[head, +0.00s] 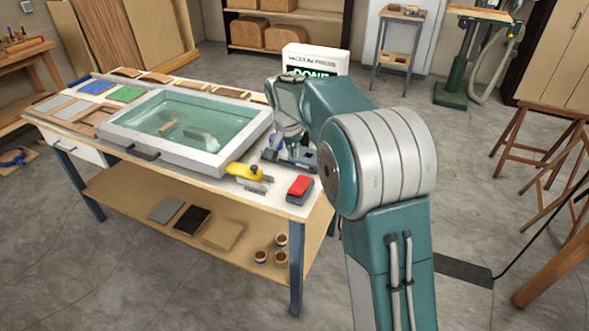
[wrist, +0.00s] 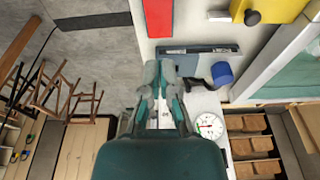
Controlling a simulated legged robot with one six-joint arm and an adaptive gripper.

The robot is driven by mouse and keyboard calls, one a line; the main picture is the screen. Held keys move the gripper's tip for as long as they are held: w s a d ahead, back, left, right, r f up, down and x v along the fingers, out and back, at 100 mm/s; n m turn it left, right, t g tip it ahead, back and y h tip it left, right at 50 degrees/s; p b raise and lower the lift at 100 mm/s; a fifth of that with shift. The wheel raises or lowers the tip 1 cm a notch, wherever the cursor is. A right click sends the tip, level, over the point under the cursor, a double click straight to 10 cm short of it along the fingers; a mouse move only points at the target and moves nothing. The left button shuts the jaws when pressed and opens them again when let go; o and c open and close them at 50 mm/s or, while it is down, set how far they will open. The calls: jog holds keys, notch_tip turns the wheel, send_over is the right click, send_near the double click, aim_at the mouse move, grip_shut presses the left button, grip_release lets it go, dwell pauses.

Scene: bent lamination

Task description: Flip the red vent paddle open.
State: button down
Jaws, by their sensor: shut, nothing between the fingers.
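The red vent paddle (head: 300,186) is a red block on a dark base near the bench's front right corner. It also shows as a red strip (wrist: 158,18) at the top of the wrist view, cut off by the frame edge. Whether it lies flat or is slightly raised I cannot tell. My gripper (wrist: 160,72) is shut and empty, pointing down at the bench beside a grey-blue bracket (wrist: 195,52) with a blue knob (wrist: 222,73). In the head view my gripper (head: 294,152) is behind the paddle, apart from it, and partly merges with the bracket.
A glass-lidded press frame (head: 238,140) fills the middle of the bench. A yellow tool (head: 245,172) lies left of the paddle. A round gauge (wrist: 209,126) sits near my gripper. A sign reading "DONE" (head: 312,60) stands behind.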

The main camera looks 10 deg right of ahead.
aim_at(295, 189)
jog(key=x, duration=1.1)
jog(key=shift+s+a+f, duration=0.3)
jog(key=shift+s+f, duration=0.05)
jog(key=shift+f, duration=0.7)
jog(key=shift+s+a, duration=0.1)
jog(key=shift+s+f, duration=0.1)
jog(key=shift+f, duration=0.4)
jog(key=shift+r, duration=0.1)
jog(key=shift+r, duration=0.75)
